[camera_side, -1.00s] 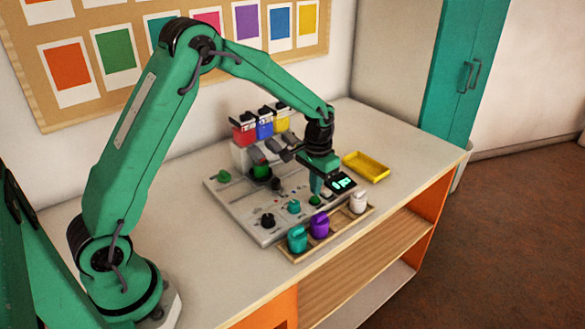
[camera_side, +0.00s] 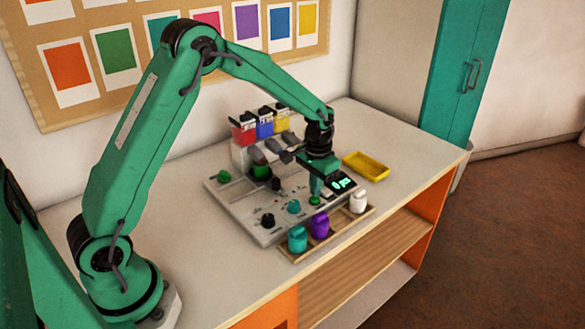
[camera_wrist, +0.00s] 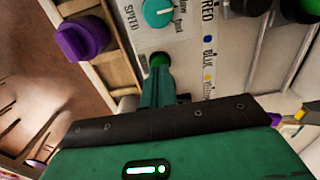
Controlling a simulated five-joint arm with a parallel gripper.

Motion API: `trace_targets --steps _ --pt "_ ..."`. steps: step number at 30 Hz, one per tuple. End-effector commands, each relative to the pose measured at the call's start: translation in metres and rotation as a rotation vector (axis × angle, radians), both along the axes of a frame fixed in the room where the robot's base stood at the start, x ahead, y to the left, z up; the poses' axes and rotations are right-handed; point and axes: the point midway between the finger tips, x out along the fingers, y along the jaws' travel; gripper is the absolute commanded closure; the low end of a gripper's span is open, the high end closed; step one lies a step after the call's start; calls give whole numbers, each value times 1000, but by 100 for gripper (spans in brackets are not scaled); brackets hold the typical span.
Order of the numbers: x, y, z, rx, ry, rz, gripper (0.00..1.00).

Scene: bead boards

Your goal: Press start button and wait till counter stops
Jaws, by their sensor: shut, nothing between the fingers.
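The grey control board (camera_side: 252,222) lies on the table under my arm. A green button (camera_side: 315,201) sits near its front edge, and it also shows in the wrist view (camera_wrist: 159,59). My gripper (camera_side: 316,194) is shut and empty, pointing down with its tips at the green button. In the wrist view the fingertips (camera_wrist: 157,72) overlap the button's edge; I cannot tell whether it is pressed in. A small dark display (camera_side: 343,184) with glowing cyan characters is just right of my gripper. Its reading is too small to make out.
A wooden rack (camera_side: 287,250) along the front holds a teal jar (camera_side: 297,240), a purple jar (camera_side: 320,226) and a white jar (camera_side: 358,202). Red, blue and yellow containers (camera_side: 265,127) stand behind. A teal speed knob (camera_wrist: 158,12) is close by. A yellow tray (camera_side: 367,166) is at right.

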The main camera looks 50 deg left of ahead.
Motion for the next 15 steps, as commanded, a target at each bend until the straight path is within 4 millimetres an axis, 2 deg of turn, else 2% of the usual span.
trace_targets --steps 15 --pt "0 0 -8 0 2 0 100"
